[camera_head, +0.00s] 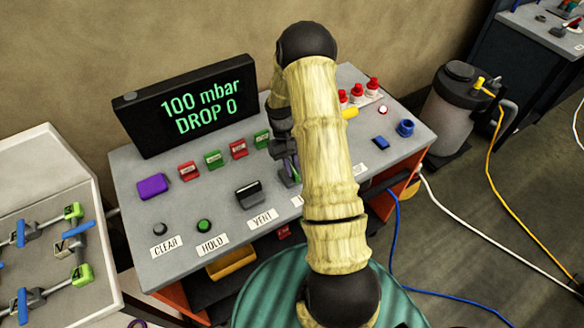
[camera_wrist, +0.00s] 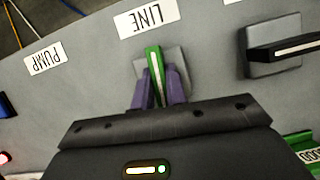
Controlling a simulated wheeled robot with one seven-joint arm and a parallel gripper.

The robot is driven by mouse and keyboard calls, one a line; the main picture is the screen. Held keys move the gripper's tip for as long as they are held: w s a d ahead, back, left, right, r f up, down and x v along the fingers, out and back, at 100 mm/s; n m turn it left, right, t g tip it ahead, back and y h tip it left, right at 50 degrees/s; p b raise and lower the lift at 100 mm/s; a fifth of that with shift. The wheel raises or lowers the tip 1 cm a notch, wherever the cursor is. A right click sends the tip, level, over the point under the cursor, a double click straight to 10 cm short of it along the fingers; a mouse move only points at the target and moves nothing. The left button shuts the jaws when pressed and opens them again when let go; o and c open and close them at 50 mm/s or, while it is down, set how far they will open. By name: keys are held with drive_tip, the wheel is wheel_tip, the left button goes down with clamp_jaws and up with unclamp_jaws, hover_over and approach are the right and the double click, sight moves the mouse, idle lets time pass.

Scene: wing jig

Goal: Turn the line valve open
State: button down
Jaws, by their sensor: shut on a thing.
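The line valve has a green lever with a pale stripe (camera_wrist: 153,62) on a grey square base, beside the LINE label (camera_wrist: 146,21) in the wrist view. My gripper (camera_wrist: 157,88) has its two purple fingers shut on this lever, one on each side. The lever points toward the LINE label, slightly tilted.
The vent valve with a black handle (camera_head: 249,192) stands to the left of the line valve on the grey bench (camera_head: 190,222). A black display (camera_head: 190,104) reads 100 mbar, DROP 0.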

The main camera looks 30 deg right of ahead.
drive_tip(key=shift+w+r+n, duration=0.1)
drive_tip(key=shift+w+n, duration=0.05)
drive_tip(key=shift+n, duration=0.45)
drive_tip(key=c, duration=1.4)
unclamp_jaws()
drive_tip(key=shift+c, duration=0.2)
drive_tip(key=b+v, duration=0.3)
drive_tip(key=v, duration=1.4)
drive_tip(key=shift+a+r+b, duration=0.2)
drive_tip(key=shift+a+b, duration=0.1)
drive_tip(key=shift+a, duration=0.05)
